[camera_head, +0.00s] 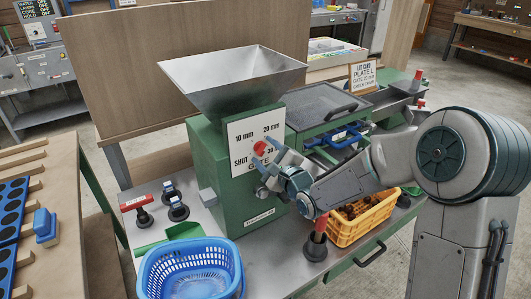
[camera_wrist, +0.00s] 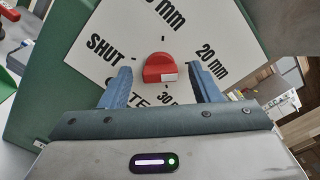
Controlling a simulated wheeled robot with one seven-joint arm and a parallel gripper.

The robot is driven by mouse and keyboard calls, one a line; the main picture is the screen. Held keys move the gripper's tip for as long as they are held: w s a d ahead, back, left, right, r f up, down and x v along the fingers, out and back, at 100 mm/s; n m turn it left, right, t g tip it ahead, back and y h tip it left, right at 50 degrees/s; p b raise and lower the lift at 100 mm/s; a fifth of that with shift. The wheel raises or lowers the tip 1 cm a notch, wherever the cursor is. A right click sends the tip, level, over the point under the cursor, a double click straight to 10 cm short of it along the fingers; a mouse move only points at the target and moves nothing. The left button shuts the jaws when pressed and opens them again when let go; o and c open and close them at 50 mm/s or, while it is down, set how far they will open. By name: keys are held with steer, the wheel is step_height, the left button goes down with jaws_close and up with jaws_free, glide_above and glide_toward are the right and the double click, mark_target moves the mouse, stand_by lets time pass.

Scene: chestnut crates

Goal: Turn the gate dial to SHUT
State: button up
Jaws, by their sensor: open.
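The gate dial is a red knob (camera_head: 260,148) on a white plate (camera_head: 243,141) on the front of the green machine (camera_head: 210,165). In the wrist view the red knob (camera_wrist: 156,66) has a white mark at its lower right, on the side towards the 30 label. SHUT is printed to its left. My gripper (camera_head: 267,158) is in front of the plate. In the wrist view its blue-grey fingers (camera_wrist: 161,67) are open, one on each side of the knob, with visible gaps. My fingers hide part of the plate's lettering.
A steel hopper (camera_head: 232,80) tops the machine. A yellow crate (camera_head: 345,235) of brown chestnuts stands below my arm, with a dark red-topped tool (camera_head: 316,245) beside it. A blue basket (camera_head: 150,262) and a green scoop (camera_head: 150,247) are at the front left.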

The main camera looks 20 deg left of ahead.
steer(key=shift+w+a, duration=0.2)
steer(key=shift+a, duration=0.05)
steer(key=c, duration=1)
steer(key=shift+f, duration=0.1)
